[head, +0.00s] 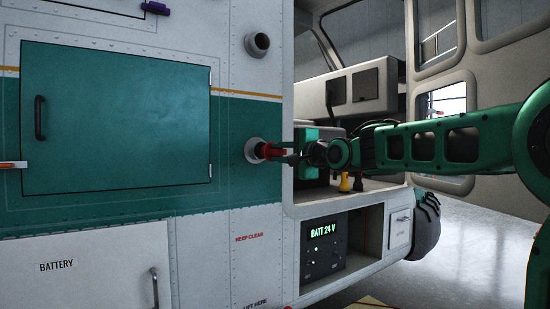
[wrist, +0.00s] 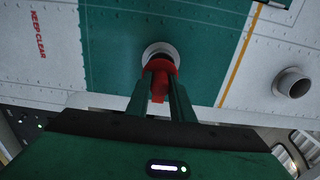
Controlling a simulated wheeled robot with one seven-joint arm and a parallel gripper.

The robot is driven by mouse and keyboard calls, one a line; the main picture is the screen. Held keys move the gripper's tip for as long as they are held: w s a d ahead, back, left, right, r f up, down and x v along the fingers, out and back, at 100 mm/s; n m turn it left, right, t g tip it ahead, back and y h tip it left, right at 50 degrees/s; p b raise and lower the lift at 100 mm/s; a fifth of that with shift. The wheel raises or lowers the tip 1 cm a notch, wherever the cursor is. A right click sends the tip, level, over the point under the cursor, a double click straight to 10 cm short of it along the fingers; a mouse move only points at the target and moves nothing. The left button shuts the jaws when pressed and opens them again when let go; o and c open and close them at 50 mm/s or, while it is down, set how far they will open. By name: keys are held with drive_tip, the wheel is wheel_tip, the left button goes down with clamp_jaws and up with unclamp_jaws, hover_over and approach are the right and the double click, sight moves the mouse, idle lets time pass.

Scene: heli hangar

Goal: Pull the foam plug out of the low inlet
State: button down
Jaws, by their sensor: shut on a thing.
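The low inlet (head: 252,150) is a round grey ring on the green band of the fuselage side, right of the green hatch. The red foam plug (head: 266,150) is at its mouth. In the wrist view, the plug (wrist: 159,68) sits at the grey ring of the low inlet (wrist: 158,50), with a red tab (wrist: 158,97) toward me. My gripper (head: 277,154) reaches in from the right and is shut on the plug. In the wrist view, the fingers of my gripper (wrist: 160,88) lie on both sides of the tab. How deep the plug sits is hidden.
A second, open grey inlet (head: 257,45) sits higher on the panel. A green hatch (head: 120,115) with a dark handle is at left. A white BATTERY door (head: 90,268) is below it. The open cabin doorway and a BATT 24 V panel (head: 323,245) lie right of the inlet.

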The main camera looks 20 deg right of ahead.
drive_tip(key=shift+v, duration=1.25)
drive_tip(key=shift+s, duration=0.1)
